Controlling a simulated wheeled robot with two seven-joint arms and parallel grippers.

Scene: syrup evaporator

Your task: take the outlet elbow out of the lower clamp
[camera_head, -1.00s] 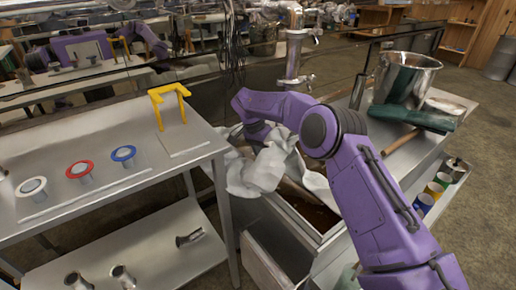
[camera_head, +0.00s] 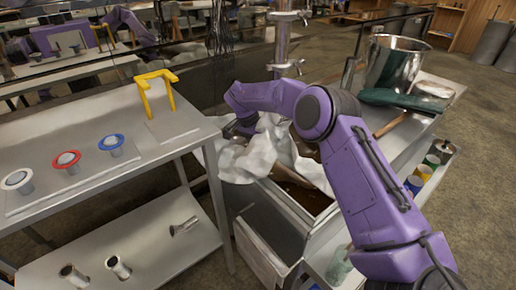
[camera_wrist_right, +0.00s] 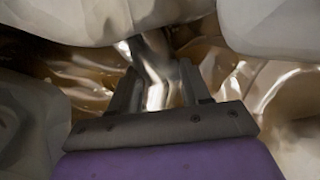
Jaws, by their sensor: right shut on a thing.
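In the right wrist view a shiny curved metal tube (camera_wrist_right: 156,70), which looks like the outlet elbow, runs between the two dark fingers of my right gripper (camera_wrist_right: 158,88). The gripper is shut on it. The tube's upper end goes out of sight under a pale lump. In the head view my right gripper and the tube are hidden behind white billowy lumps and my purple arm. A steel column (camera_head: 282,40) stands behind with a clamp-like fitting (camera_head: 285,68) low on it. I cannot tell whether the tube touches a clamp. My left gripper is not in view.
White billows (camera_head: 250,155) cover part of the open pan with brown liquid (camera_head: 312,200). A steel pot (camera_head: 397,65) and green cloth (camera_head: 392,97) are at the right. A steel table (camera_head: 100,185) at the left holds ringed fittings and a yellow bracket (camera_head: 155,92).

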